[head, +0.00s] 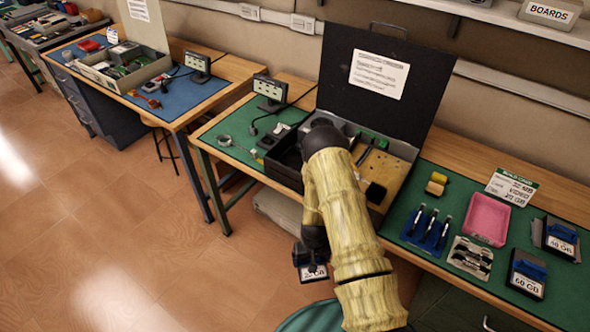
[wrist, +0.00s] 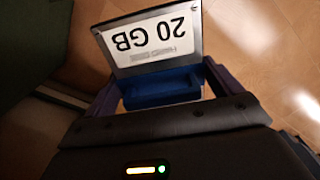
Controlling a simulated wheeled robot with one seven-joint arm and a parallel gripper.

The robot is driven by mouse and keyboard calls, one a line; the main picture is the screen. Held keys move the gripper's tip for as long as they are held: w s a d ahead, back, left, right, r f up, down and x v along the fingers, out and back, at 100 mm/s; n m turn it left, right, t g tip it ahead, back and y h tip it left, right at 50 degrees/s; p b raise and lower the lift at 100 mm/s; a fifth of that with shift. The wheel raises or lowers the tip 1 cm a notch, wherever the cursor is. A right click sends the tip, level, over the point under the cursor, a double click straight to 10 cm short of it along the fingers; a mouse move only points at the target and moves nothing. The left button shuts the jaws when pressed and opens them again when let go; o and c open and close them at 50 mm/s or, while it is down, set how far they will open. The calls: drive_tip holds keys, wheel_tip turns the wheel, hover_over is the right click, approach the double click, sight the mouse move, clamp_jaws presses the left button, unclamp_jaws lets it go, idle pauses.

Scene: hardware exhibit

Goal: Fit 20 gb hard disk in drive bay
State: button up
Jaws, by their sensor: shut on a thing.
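The 20 GB hard disk (wrist: 150,42) has a white label, upside down in the wrist view, and a blue part at its near end. My gripper (wrist: 160,88) is shut on it, with a finger at each side. In the head view the disk (head: 314,273) hangs in front of the bench, below the top and over the floor, with my gripper (head: 309,259) partly hidden by my arm. The open computer case (head: 400,172) stands on the bench with its black lid raised. A dark box-like opening (head: 283,160) at its left may be the drive bay; my arm hides part of it.
On the green mat right of the case are a pink tray (head: 487,219), a blue tool holder (head: 427,229), a 60 GB disk (head: 527,274) and another labelled disk (head: 561,239). A build card (head: 511,186) stands behind. The floor at left is clear.

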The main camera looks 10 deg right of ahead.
drive_tip(key=shift+w, duration=0.15)
drive_tip(key=shift+r, duration=0.1)
drive_tip(key=w+r+p, duration=0.2)
drive_tip(key=r+p, duration=0.5)
drive_tip(key=r, duration=0.7)
drive_tip(key=w+r+p, duration=0.2)
drive_tip(key=r+p, duration=0.5)
drive_tip(key=r, duration=0.8)
drive_tip(key=shift+r+p, duration=0.25)
drive_tip(key=shift+p, duration=0.05)
